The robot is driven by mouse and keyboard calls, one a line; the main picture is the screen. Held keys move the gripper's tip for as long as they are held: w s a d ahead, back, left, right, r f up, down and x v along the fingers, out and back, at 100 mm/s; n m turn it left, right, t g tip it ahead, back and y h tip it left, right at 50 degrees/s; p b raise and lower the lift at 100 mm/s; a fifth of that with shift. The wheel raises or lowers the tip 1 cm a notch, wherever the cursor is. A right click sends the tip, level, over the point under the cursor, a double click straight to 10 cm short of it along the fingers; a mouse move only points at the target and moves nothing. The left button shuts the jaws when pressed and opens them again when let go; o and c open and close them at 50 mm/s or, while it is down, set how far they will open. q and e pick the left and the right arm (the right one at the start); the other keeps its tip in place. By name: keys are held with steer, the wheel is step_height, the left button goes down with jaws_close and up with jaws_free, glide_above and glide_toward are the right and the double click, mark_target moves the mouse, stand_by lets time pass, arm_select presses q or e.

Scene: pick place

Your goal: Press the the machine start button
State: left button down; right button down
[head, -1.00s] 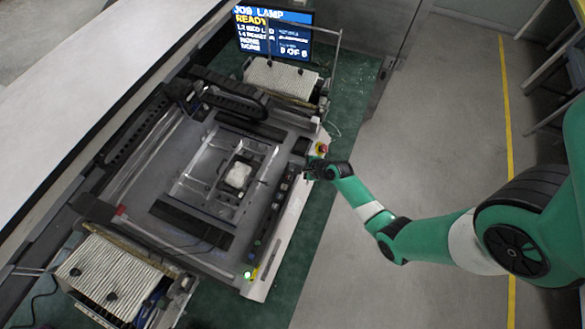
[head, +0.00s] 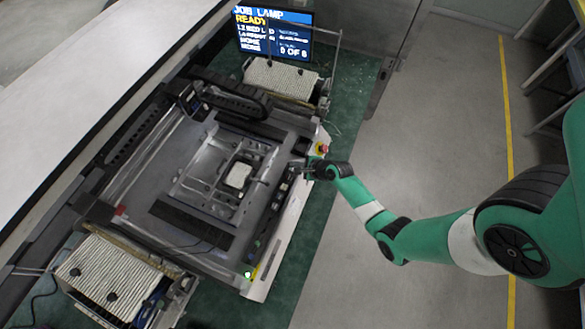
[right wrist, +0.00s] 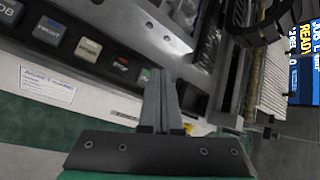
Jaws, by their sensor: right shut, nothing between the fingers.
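The machine (head: 190,235) has a dark control strip (head: 268,222) along its right edge. The green button is partly covered by my fingers. I cannot read a start label. My right gripper (head: 293,166) is shut and empty over the strip's far end; its fingertips (right wrist: 161,72) appear right beside the green button. Contact cannot be told. My left gripper is not in view.
A red knob on a yellow base (head: 321,149) stands just beyond my right gripper. A screen (head: 275,33) reading READY is at the back. A white block (head: 238,175) lies in the machine's middle. A green lamp (head: 247,274) glows at the near corner.

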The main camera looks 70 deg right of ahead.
stand_by(0.4)
steer(key=shift+f, duration=0.4)
steer(key=shift+f+b, duration=0.4)
steer(key=shift+b, duration=0.15)
stand_by(0.3)
steer(key=shift+r, duration=0.1)
steer(key=shift+r+p, duration=0.75)
steer(key=shift+p, duration=0.25)
